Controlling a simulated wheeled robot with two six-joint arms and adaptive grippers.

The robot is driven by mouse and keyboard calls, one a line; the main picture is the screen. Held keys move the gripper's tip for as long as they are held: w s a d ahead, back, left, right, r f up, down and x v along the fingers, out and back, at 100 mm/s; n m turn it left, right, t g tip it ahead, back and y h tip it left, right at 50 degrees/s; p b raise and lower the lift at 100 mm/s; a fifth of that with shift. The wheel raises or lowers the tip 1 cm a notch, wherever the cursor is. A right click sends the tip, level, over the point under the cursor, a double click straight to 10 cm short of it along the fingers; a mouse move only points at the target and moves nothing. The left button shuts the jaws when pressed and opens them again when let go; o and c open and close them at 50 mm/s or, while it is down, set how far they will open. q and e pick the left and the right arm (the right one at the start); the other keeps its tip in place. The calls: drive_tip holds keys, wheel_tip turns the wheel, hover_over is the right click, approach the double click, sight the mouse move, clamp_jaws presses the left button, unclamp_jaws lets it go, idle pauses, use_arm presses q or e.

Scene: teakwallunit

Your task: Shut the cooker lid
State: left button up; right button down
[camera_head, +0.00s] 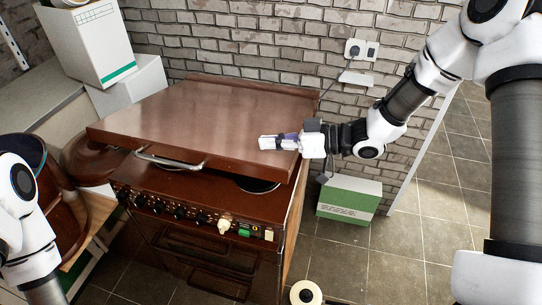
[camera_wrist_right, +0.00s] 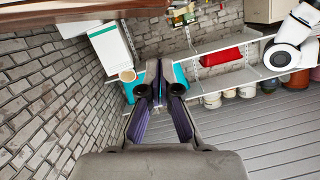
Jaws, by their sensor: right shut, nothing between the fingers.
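The brown cooker lid (camera_head: 190,118) is partly lowered over the brown cooker (camera_head: 200,215). Its front edge stands above the hob, with a gap under it where parts of round hotplates (camera_head: 258,185) show. A metal handle (camera_head: 170,160) is on the lid's front edge. My right gripper (camera_head: 268,143) is shut and empty, over the lid's right front part; I cannot tell whether it touches the lid. Its fingers also show in the right wrist view (camera_wrist_right: 159,85). Of my left arm only a link shows in the head view; its gripper is out of view.
White boxes (camera_head: 92,40) stand at the back left and a green and white box (camera_head: 349,199) on the floor to the right. A brick wall (camera_head: 270,45) is behind the cooker. A round pot (camera_head: 95,160) is at left. The tiled floor (camera_head: 400,255) at right is largely clear.

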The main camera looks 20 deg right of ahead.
sight(271, 163)
drive_tip(key=f, duration=0.3)
drive_tip(key=shift+s+a, duration=0.15)
drive_tip(key=shift+s, duration=0.15)
drive_tip(key=shift+d+f+p, duration=0.2)
drive_tip(key=shift+f+p, duration=0.1)
drive_tip(key=shift+f, duration=0.15)
drive_tip(key=shift+s+a, duration=0.1)
drive_tip(key=shift+s, duration=0.05)
drive_tip(key=shift+a, duration=0.1)
